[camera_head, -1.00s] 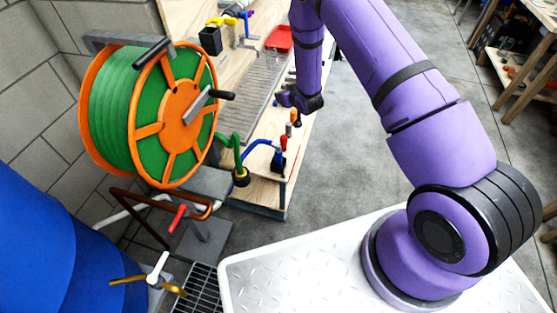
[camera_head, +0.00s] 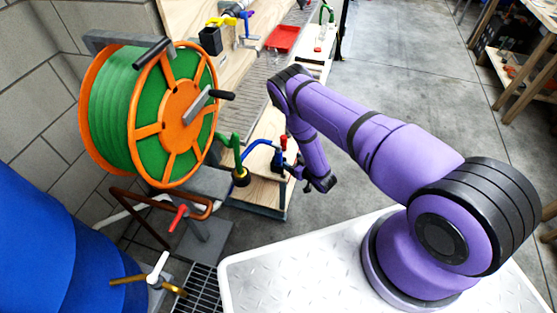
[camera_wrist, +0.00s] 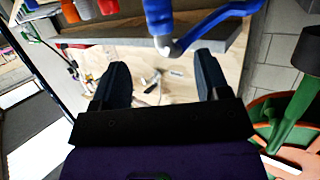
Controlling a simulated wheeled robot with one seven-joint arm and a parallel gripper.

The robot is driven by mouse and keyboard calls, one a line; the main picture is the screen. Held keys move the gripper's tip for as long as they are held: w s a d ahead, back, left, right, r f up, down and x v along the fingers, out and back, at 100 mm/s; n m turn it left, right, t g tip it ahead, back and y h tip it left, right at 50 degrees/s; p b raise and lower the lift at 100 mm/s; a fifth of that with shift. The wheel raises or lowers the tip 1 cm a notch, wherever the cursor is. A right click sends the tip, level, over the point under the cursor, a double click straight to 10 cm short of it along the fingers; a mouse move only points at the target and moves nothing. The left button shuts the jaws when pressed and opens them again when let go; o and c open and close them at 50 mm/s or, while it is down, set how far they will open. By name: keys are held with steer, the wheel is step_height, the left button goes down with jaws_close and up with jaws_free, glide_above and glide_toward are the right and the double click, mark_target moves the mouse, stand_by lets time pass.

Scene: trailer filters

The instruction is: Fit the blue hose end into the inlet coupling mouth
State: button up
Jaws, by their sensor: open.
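The blue hose (camera_head: 258,143) arches over the near end of the wooden bench, beside a dark upright piece with a red top. In the wrist view the blue hose (camera_wrist: 218,20) crosses the top and a blue vertical part (camera_wrist: 158,16) hangs beside it, with a pale tip below. My gripper (camera_wrist: 160,62) is open, its two dark fingers apart with nothing held between them. In the head view my gripper (camera_head: 296,172) is close to the right of the bench's near end, small and partly hidden by my wrist. I cannot identify the inlet coupling mouth with certainty.
A hose reel (camera_head: 175,115) with green hose stands left of the bench. A green bent pipe (camera_head: 235,150) rises beside the blue hose. A red tray (camera_head: 282,39) lies farther back. A blue barrel (camera_head: 50,250) fills the lower left.

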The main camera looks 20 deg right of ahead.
mark_target(281, 155)
steer(key=x, duration=1)
steer(key=shift+w+a+f, duration=0.15)
steer(key=shift+f, duration=0.15)
steer(key=shift+c, duration=0.2)
steer(key=c, duration=1.1)
